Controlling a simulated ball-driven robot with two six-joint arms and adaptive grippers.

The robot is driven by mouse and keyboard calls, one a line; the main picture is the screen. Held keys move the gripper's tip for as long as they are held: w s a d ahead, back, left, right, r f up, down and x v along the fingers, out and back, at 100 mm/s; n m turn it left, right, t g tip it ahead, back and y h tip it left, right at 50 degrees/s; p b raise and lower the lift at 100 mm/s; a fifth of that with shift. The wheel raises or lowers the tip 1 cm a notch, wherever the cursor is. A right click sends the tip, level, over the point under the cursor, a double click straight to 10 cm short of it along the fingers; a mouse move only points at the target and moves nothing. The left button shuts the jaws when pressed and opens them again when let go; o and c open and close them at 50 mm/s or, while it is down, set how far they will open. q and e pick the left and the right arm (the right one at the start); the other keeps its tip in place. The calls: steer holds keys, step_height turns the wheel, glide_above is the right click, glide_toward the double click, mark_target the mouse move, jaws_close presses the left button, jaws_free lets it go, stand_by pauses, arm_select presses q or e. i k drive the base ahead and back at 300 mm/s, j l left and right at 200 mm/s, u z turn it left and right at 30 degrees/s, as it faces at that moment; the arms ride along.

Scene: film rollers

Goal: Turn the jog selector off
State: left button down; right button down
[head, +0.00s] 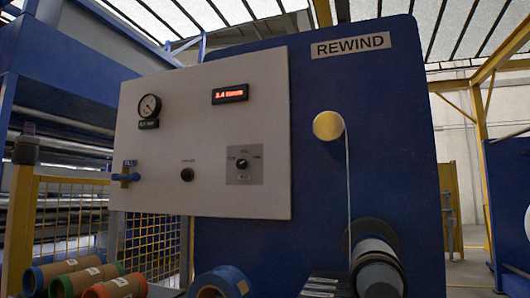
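The jog selector (242,164) is a small dark knob on a grey square plate. It sits at the lower right of the light grey control panel (205,120). Small labels stand to the left, above and to the right of the knob, too small to read surely. The knob's exact pointing direction is too small to tell. Neither of my grippers shows in the head view.
The panel also carries a round gauge (149,106), a red lit display (230,94), a dark round button (187,174) and a blue valve handle (126,174). Cardboard-cored rolls (117,287) and a blue roll (220,283) lie below. A web runs from the upper roller (328,125) to the rewind roll (376,265).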

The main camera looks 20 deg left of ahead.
mark_target(241, 164)
steer(key=i+l+u, duration=0.2)
steer(key=u, duration=1.15)
steer(key=i+l+u, duration=0.1)
steer(key=l+u, duration=0.25)
steer(key=l, duration=0.35)
steer(key=l+u, duration=0.4)
steer(key=l, duration=0.35)
steer(key=l+u, duration=0.35)
steer(key=l, duration=0.4)
steer(key=k+l, duration=0.1)
steer(key=l, duration=0.9)
steer(key=k+l, duration=0.15)
steer(key=l, duration=0.35)
steer(key=k+l+z, duration=0.2)
steer(key=k, duration=0.4)
steer(key=k+l+z, duration=0.2)
steer(key=k, duration=0.45)
steer(key=i+j+z, duration=0.1)
steer(key=z, duration=0.3)
steer(key=j+z, duration=0.65)
steer(key=z, duration=0.15)
steer(key=j+z, duration=0.4)
steer(key=k+j, duration=0.1)
steer(key=j, duration=1.85)
steer(key=k+j, duration=0.15)
steer(key=j, duration=1.75)
steer(key=k, duration=0.05)
